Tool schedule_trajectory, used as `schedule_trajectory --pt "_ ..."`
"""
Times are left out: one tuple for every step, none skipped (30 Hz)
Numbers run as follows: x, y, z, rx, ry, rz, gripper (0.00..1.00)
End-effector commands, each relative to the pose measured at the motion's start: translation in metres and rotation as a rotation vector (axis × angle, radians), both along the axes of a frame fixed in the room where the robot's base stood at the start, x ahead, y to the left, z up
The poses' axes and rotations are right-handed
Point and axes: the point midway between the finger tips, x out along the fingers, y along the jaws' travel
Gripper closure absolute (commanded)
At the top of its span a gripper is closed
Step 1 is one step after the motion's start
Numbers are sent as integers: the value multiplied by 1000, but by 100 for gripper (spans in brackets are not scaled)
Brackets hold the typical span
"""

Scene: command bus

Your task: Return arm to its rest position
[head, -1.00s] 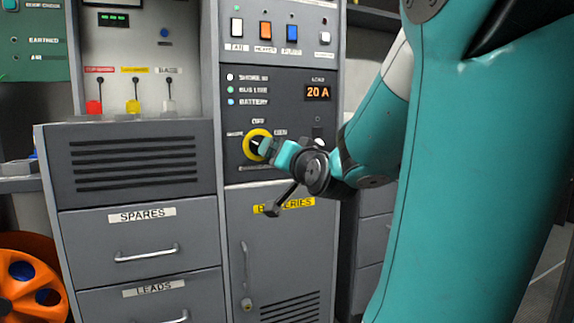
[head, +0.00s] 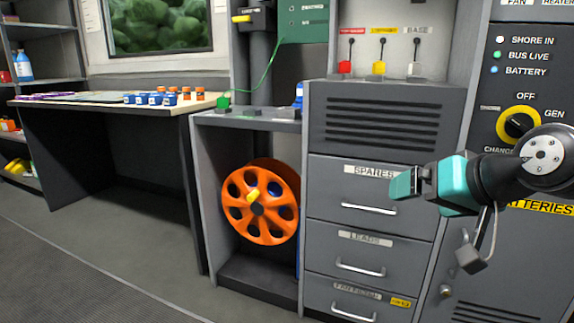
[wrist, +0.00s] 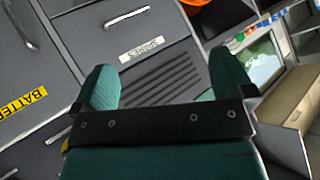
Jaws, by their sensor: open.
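My gripper (head: 408,183) is in front of the grey cabinet, near the SPARES drawer (head: 368,185) in the head view, and points left. Its teal fingers are apart and nothing is between them. In the wrist view my gripper (wrist: 165,88) shows two spread teal fingers with the cabinet's vent slats beyond. The yellow-ringed rotary switch (head: 518,125) is on the panel to the right, apart from the gripper. My dark wrist joint hides part of that panel.
An orange cable reel (head: 261,202) sits in an open bay left of the drawers. A table (head: 150,107) with blue and orange items stands further left. Red, yellow and white levers (head: 378,66) are above the cabinet top. Open floor (head: 120,262) lies at left.

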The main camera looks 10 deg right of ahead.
Motion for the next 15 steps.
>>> schedule_trajectory --pt "-14 35 -3 -18 85 136 0" --pt "-24 49 -7 -32 133 203 0" --pt "-37 67 -12 -51 190 287 0" --pt "-47 78 -16 -66 232 344 0" --pt "-56 87 -18 -81 268 398 0" --pt "-69 98 -21 -103 314 467 0" --pt "-79 105 -23 -119 347 516 0" --pt "-88 112 -24 -135 379 562 0" --pt "-101 119 -26 -158 418 622 0" --pt "-110 124 -27 -175 447 666 0" --pt "-119 128 -28 -193 474 708 0" --pt "-132 132 -28 -218 510 765 0" --pt "-141 135 -29 -236 536 805 0" --pt "-149 137 -29 -255 561 845 0" --pt "-161 140 -29 -283 595 899 0"
